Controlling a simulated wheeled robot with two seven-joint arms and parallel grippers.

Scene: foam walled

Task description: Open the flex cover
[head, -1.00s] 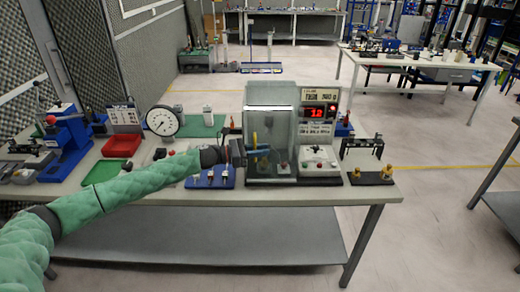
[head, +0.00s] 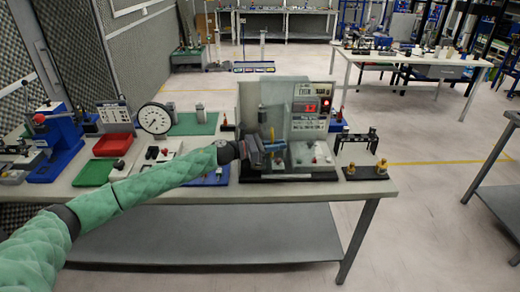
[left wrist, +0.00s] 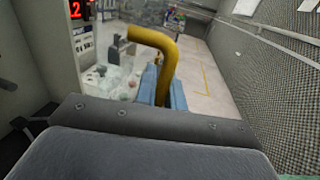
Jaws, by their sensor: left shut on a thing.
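The flex tester (head: 305,91) stands near the table's front edge, with a lit red display. Its clear cover (head: 287,118) is hard to make out, but appears swung partly out, its handle side away from the housing's left wall. My left gripper (head: 274,147) is in front of the tester, its blue fingers shut on the cover's yellow handle. In the left wrist view the bent yellow handle (left wrist: 158,50) rises between the blue fingers (left wrist: 160,92); the lower finger parts are hidden. My right gripper is in neither current view.
A dial gauge (head: 155,119), a red tray (head: 112,145) and a blue press (head: 57,140) stand to the left. A black stand with brass pieces (head: 365,172) is close on the right.

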